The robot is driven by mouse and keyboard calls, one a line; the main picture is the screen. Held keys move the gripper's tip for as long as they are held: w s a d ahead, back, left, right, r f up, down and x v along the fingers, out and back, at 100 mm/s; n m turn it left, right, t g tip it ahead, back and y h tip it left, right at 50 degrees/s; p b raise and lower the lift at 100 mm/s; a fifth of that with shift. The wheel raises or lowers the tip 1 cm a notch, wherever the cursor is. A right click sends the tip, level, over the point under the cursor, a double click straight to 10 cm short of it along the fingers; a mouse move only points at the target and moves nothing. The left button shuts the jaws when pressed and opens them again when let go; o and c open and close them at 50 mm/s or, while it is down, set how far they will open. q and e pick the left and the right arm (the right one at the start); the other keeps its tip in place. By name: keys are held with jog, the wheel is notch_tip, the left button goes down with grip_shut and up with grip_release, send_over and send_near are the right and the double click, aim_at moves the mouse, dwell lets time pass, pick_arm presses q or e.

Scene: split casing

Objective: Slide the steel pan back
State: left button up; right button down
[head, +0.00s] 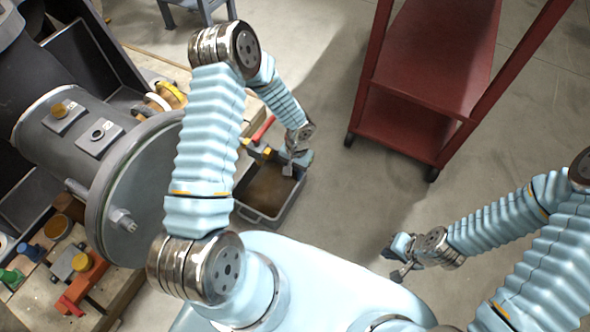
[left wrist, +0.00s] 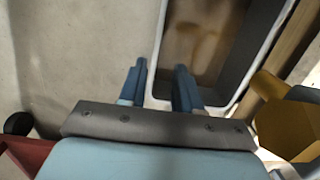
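The steel pan (head: 286,211) is a grey open tray with a brown-stained bottom, beside the wooden bench in the head view. It also shows at the top of the left wrist view (left wrist: 262,45). My left gripper (head: 290,170) is at the pan's right rim. In the left wrist view its two blue fingers (left wrist: 160,88) are apart, one outside the pan's wall and one on the inner side, with the rim between them. Whether they touch it I cannot tell. My right gripper (head: 399,262) is empty over the floor, its fingers apart. My left arm hides part of the pan's surroundings.
A large grey round-flanged casing (head: 140,190) stands left of the pan. A red-handled tool (head: 263,130) lies just behind the pan. Coloured parts lie on the bench (head: 110,285). A red shelf cart (head: 425,60) stands at the back right. The floor between is clear.

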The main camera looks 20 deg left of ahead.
pick_arm(q)
jog(key=f, duration=0.4)
jog(key=s+f+b, duration=0.1)
jog(key=f, duration=0.8)
jog(key=shift+s+f+b, duration=0.3)
jog(key=shift+s+f, duration=0.05)
jog(key=shift+s, duration=0.05)
jog(key=shift+c, duration=0.5)
grip_shut()
dwell(0.4)
